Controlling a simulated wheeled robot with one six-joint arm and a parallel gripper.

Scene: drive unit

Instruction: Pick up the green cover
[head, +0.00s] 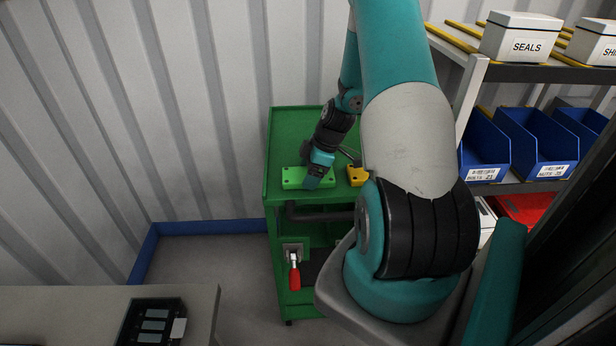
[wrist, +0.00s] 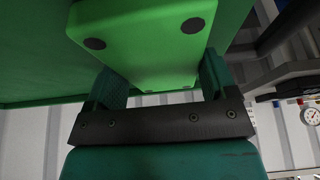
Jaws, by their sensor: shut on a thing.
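The green cover (head: 294,178) is a light green block with dark round holes, on the top of the darker green cart (head: 290,130). In the wrist view the cover (wrist: 145,35) fills the top middle, between the two fingers. My gripper (head: 314,180) is at the right part of the cover in the head view, and it shows in the wrist view (wrist: 160,85) with a finger on each side of the cover. It is shut on the cover. I cannot tell whether the cover is lifted clear of the cart top.
A yellow part (head: 357,176) lies on the cart just right of the cover, partly hidden by my arm. A red-handled item (head: 294,272) is on the cart's front. Shelves with blue bins (head: 537,143) stand at the right. A grey table (head: 70,310) is at the lower left.

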